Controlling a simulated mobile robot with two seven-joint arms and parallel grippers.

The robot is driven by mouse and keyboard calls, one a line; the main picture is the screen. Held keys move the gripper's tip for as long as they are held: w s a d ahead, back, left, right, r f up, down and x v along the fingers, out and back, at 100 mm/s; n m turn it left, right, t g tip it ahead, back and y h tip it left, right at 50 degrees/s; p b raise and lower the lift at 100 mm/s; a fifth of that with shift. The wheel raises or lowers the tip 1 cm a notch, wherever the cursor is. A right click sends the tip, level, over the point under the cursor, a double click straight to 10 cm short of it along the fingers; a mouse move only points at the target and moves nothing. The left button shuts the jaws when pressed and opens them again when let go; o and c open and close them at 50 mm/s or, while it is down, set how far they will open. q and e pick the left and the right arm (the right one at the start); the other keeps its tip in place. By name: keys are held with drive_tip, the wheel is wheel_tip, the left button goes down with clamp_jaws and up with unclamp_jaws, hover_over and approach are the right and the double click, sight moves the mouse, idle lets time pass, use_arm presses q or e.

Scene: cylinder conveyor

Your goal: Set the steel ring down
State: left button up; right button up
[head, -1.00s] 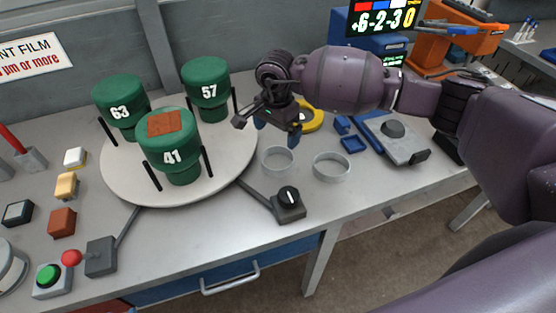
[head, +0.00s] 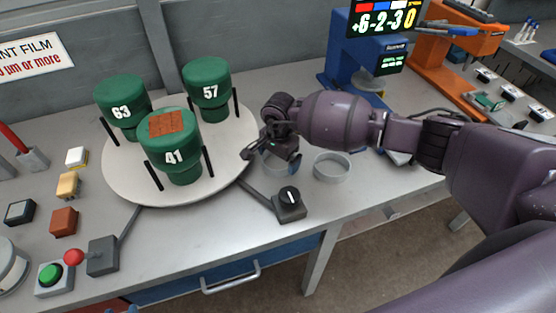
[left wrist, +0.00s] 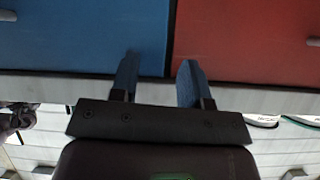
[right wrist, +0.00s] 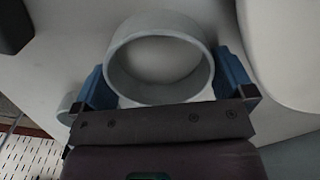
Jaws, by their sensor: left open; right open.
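My right gripper (head: 276,160) is open and low over the table, at the left one of two pale steel rings. In the right wrist view this ring (right wrist: 119,77) lies between the spread blue fingers of the gripper (right wrist: 168,82). I cannot tell whether either finger touches it. In the head view the gripper covers much of it. The other ring (head: 332,167) stands on the table (head: 240,240) just to the right. My left gripper (left wrist: 158,80) shows only in its wrist view, open and empty, facing blue and red drawer fronts.
A white turntable (head: 140,192) with several green numbered cylinders is close on the left. A black knob box (head: 290,206) sits in front of the rings. A blue press-like device (head: 345,75) and an orange one (head: 440,60) stand behind. My right arm hides the table between.

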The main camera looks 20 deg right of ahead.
drive_tip(key=c, duration=0.7)
drive_tip(key=shift+r, duration=0.15)
